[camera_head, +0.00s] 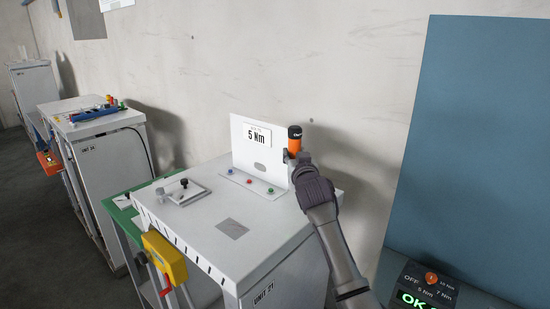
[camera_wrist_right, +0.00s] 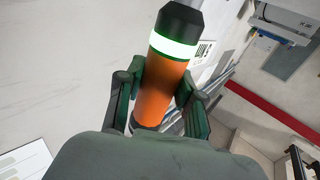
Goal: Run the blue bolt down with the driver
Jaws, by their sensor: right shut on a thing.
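My right gripper (camera_head: 291,157) is shut on an orange driver (camera_head: 295,143) with a black cap, held upright at the right edge of the white upright panel on the worktop. In the right wrist view the driver (camera_wrist_right: 160,88) sits between my fingers, with a bright green-white ring lit below its black cap. The driver's lower end is hidden. My left gripper is out of view.
The panel (camera_head: 239,150) carries a "5 Nm" label. A small fixture with a black knob (camera_head: 184,182) stands left on the worktop (camera_head: 190,222). A yellow box (camera_head: 164,258) hangs at the front. A selector box (camera_head: 425,285) with a green "OK" display is at lower right.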

